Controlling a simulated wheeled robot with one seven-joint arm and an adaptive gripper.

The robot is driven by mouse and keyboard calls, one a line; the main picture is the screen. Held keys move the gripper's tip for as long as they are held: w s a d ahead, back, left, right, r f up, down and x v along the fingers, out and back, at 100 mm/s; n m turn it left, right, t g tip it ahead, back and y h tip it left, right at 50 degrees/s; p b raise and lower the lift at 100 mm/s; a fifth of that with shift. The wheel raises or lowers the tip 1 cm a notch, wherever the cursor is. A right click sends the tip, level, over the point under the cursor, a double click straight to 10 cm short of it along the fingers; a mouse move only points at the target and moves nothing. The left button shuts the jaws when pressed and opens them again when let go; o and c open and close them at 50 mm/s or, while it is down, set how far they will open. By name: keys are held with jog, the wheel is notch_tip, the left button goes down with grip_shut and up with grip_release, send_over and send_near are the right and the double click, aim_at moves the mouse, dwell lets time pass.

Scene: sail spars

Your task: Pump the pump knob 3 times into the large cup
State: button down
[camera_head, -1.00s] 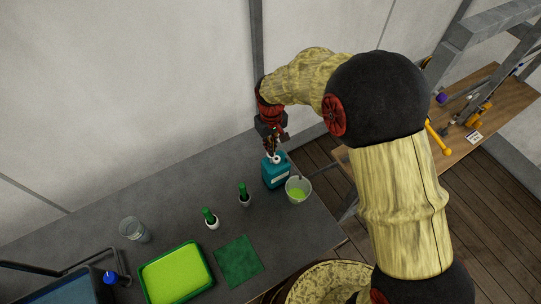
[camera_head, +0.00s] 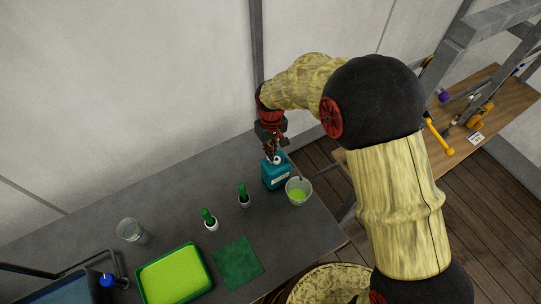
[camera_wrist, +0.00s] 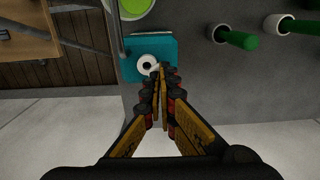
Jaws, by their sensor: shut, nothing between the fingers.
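The teal pump bottle (camera_head: 275,178) stands near the right end of the grey table. Its white pump knob (camera_wrist: 147,64) shows in the wrist view as a ring on the teal top (camera_wrist: 165,48). My gripper (camera_head: 272,154) is shut and empty above the bottle. In the wrist view its fingertips (camera_wrist: 160,71) lie beside and partly over the right edge of the knob; I cannot tell whether they touch it. The large cup (camera_head: 299,191), with light green liquid in it, stands right of the bottle, and its green content (camera_wrist: 134,6) shows at the wrist view's top edge.
Two small white pots with green handles (camera_head: 243,195) (camera_head: 209,219) stand left of the bottle. A clear glass (camera_head: 131,231), a green tray (camera_head: 174,274) and a green cloth (camera_head: 238,262) are farther left and front. The wall is close behind the table.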

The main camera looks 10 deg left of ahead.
jog(key=shift+r+p, duration=1.55)
jog(key=shift+r, duration=1.3)
jog(key=shift+f, duration=0.2)
jog(key=shift+f+b, duration=1.7)
jog(key=shift+f, duration=1)
jog(key=shift+r+p, duration=1.55)
jog(key=shift+r, duration=1.3)
jog(key=shift+r, duration=0.15)
jog(key=shift+r+p, duration=1.55)
jog(key=shift+r, duration=1.35)
